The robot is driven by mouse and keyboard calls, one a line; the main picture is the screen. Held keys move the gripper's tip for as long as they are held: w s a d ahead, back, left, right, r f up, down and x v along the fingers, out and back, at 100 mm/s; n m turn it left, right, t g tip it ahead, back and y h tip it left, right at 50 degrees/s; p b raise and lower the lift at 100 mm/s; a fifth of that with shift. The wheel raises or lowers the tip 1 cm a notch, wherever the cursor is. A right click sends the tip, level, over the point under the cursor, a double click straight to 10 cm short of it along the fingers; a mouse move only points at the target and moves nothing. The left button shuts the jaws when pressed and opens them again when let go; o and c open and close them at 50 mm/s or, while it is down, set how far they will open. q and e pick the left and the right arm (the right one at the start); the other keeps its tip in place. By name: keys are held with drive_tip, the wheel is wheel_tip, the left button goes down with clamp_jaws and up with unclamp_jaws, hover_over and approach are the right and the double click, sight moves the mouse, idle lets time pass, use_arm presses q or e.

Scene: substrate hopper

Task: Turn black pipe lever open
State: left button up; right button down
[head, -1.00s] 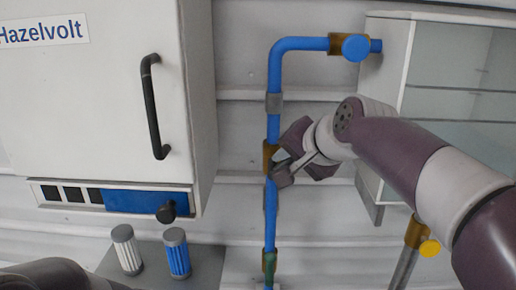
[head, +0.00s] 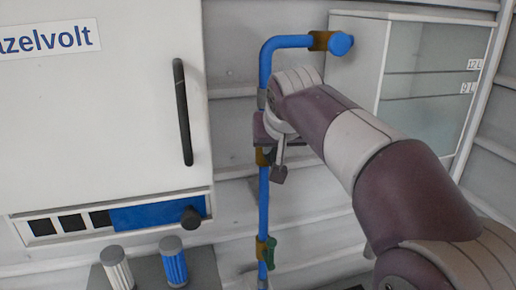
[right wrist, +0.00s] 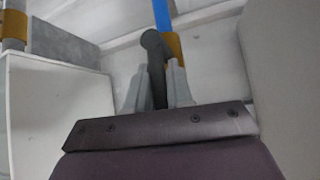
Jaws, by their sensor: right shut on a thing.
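The black lever (right wrist: 153,45) stands between the two grey fingers of my right gripper (right wrist: 155,88) in the right wrist view. The gripper is shut on it. Behind the lever are a brass valve body (right wrist: 174,47) and the blue pipe (right wrist: 162,14). In the head view my right gripper (head: 268,135) is in front of the vertical blue pipe (head: 263,205), at the brass valve (head: 262,157). My left gripper is not in view.
A white cabinet (head: 100,120) with a black handle (head: 183,112) stands at the left. Two filter cartridges (head: 173,262) stand below it. A green lever (head: 270,252) sits lower on the pipe. A glass-fronted tank (head: 425,110) is at the right.

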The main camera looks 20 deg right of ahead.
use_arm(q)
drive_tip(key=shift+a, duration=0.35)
use_arm(e)
drive_tip(key=shift+r, duration=0.2)
drive_tip(key=c, duration=1.3)
unclamp_jaws()
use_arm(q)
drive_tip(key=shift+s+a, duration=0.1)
use_arm(e)
drive_tip(key=shift+o, duration=1)
drive_tip(key=shift+s+a, duration=0.1)
drive_tip(key=shift+s, duration=0.05)
